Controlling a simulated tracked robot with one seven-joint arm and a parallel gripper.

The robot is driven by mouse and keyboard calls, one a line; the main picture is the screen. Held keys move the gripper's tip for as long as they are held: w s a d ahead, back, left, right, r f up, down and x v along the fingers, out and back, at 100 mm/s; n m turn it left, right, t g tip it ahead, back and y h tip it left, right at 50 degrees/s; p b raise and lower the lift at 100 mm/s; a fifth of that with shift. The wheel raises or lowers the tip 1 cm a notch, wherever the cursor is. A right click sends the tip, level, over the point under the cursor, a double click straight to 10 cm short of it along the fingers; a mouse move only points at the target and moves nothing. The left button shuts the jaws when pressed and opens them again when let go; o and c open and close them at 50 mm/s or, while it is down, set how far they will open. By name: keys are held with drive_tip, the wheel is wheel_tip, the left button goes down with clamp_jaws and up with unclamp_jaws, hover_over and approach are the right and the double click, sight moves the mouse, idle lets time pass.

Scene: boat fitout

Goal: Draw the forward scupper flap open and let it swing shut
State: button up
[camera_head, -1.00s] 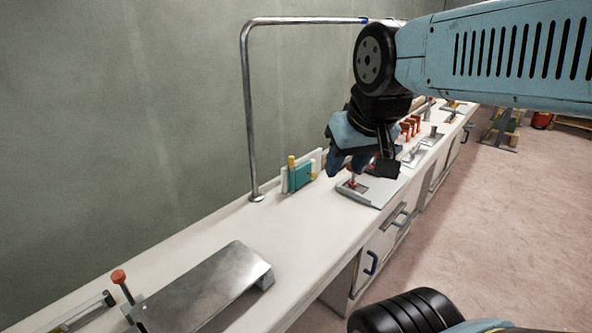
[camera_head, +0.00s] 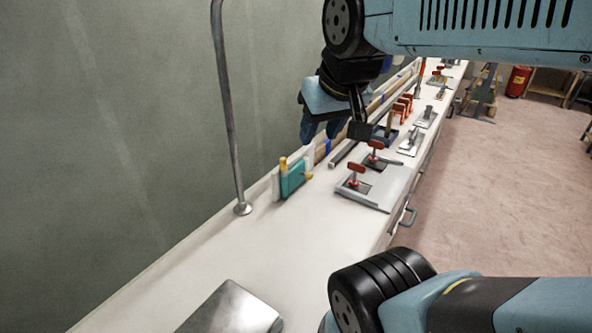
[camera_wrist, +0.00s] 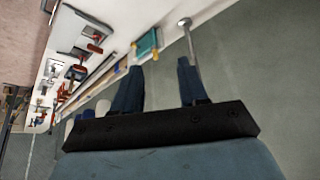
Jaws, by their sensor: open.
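A light grey plate (camera_head: 378,200) lies on the white bench, with two dark openings in it. A red-topped handle (camera_head: 355,174) stands at the near opening and another red-topped handle (camera_head: 375,149) at the far one. These look like the scupper flaps; I cannot tell which is the forward one, nor clearly whether either flap is shut. My gripper (camera_head: 322,132) is open and empty, above the back of the bench, left of and apart from both handles. In the wrist view its two blue fingers (camera_wrist: 159,82) are spread, with the plate (camera_wrist: 65,30) off to the upper left.
A teal and yellow block (camera_head: 293,178) stands at the bench's back edge, beside an upright metal pole (camera_head: 228,110). A bent sheet-metal cover (camera_head: 232,312) lies nearer. More red-handled fittings (camera_head: 402,106) stand farther along. The pink floor to the right is mostly clear.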

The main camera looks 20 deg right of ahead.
sight(311, 178)
drive_tip(key=shift+o, duration=0.9)
drive_tip(key=shift+w+d+f, duration=0.1)
drive_tip(key=shift+w, duration=0.05)
drive_tip(key=w+d+f+m+g+y, duration=0.2)
drive_tip(key=w+f+m+y, duration=0.3)
drive_tip(key=w+f+m, duration=0.4)
drive_tip(key=w+d+f+m+g+y, duration=0.2)
drive_tip(key=w+f+m+g+y, duration=0.15)
drive_tip(key=w+f, duration=0.5)
drive_tip(key=w+d+f+m+t, duration=0.2)
drive_tip(key=d+f+m+t, duration=0.3)
drive_tip(key=d+f+m, duration=0.1)
drive_tip(key=w+d+f+m+t, duration=0.1)
drive_tip(key=d+f+m+t, duration=0.4)
drive_tip(key=f+m, duration=0.3)
drive_tip(key=w+d+f+m+t, duration=0.2)
drive_tip(key=d+f+m+t, duration=0.3)
drive_tip(key=d+f+m, duration=0.2)
drive_tip(key=shift+w+d+f+m+y, duration=0.1)
drive_tip(key=shift+w+f+m+y, duration=0.25)
drive_tip(key=shift+f+m, duration=0.1)
drive_tip(key=x, duration=1.3)
drive_tip(key=shift+w+r, duration=0.2)
drive_tip(key=shift+w, duration=0.15)
drive_tip(key=shift+c, duration=0.5)
clamp_jaws()
